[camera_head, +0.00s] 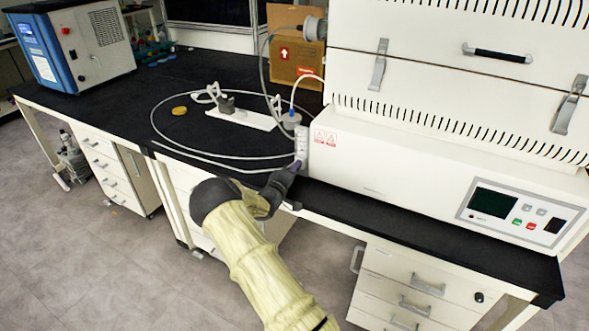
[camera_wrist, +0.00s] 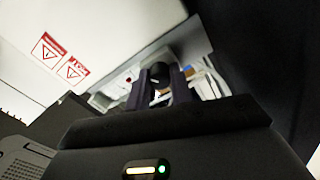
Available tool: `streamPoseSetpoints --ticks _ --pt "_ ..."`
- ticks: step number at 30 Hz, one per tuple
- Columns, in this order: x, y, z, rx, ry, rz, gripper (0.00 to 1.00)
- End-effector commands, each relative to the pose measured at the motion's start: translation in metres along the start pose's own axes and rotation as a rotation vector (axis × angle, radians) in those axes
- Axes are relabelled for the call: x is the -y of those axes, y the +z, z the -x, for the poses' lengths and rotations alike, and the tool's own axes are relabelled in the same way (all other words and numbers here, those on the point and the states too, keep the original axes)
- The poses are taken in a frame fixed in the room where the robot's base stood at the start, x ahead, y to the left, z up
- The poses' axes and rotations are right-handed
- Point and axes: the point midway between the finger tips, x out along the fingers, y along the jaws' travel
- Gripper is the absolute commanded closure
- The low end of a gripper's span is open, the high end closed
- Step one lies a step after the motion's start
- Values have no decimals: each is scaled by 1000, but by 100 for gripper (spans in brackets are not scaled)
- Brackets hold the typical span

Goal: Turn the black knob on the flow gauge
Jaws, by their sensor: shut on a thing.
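The flow gauge (camera_head: 301,146) is a slim white upright unit at the front edge of the black bench, against the left end of the large white machine. My gripper (camera_head: 292,167) reaches up to its lower front from below. In the wrist view, the round black knob (camera_wrist: 159,72) sits between the two dark fingers of my gripper (camera_wrist: 160,88), which are shut on it. In the head view the knob is hidden behind my gripper. The knob's turn angle cannot be read.
The large white machine (camera_head: 420,160) with its control panel fills the right. A grey hose (camera_head: 160,125) loops over the black bench (camera_head: 130,100). A white stand (camera_head: 245,118), a yellow disc (camera_head: 180,110) and a cardboard box (camera_head: 288,60) stand behind. Drawers (camera_head: 420,290) lie below.

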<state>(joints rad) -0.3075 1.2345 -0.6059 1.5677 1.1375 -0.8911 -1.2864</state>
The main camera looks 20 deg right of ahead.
Motion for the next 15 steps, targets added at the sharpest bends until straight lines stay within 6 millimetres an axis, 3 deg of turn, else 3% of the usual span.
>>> streamPoseSetpoints --ticks 15 --pt "4 1 2 0 -8 493 100"
